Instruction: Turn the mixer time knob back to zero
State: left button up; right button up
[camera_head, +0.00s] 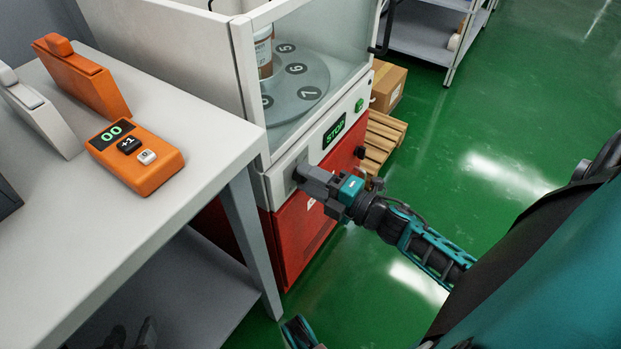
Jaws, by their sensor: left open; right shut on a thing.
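The white and red mixer (288,165) stands beyond the table, with a screen (334,131) reading STOP and a green button (359,105) on its front panel. My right gripper (303,175) is at the left end of this panel, its jaws shut on the mixer time knob. The jaws hide the knob, so its pointer and setting cannot be read.
An orange counter (137,157) reading 00 lies on the white table (190,120), near an orange and a grey device. A dark round knob (360,152) sits at the panel's lower right. A pallet (380,143) with a carton (388,86) stands behind. Green floor is clear at right.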

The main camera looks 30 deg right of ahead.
pick_arm(q)
jog(key=shift+d, duration=0.1)
pick_arm(e)
jog(key=shift+n, duration=0.5)
jog(key=o, duration=1)
jog(key=shift+o, duration=0.2)
pick_arm(q)
jog(key=shift+r, duration=0.1)
pick_arm(e)
jog(key=shift+s, duration=0.1)
pick_arm(q)
jog(key=shift+s+a+r+p, duration=0.15)
jog(key=shift+a+r+p, duration=0.15)
jog(key=shift+p, duration=0.55)
pick_arm(e)
jog(key=v, duration=1.2)
jog(key=shift+s+d, duration=0.15)
jog(key=shift+s, duration=0.2)
pick_arm(q)
jog(key=shift+r, duration=0.1)
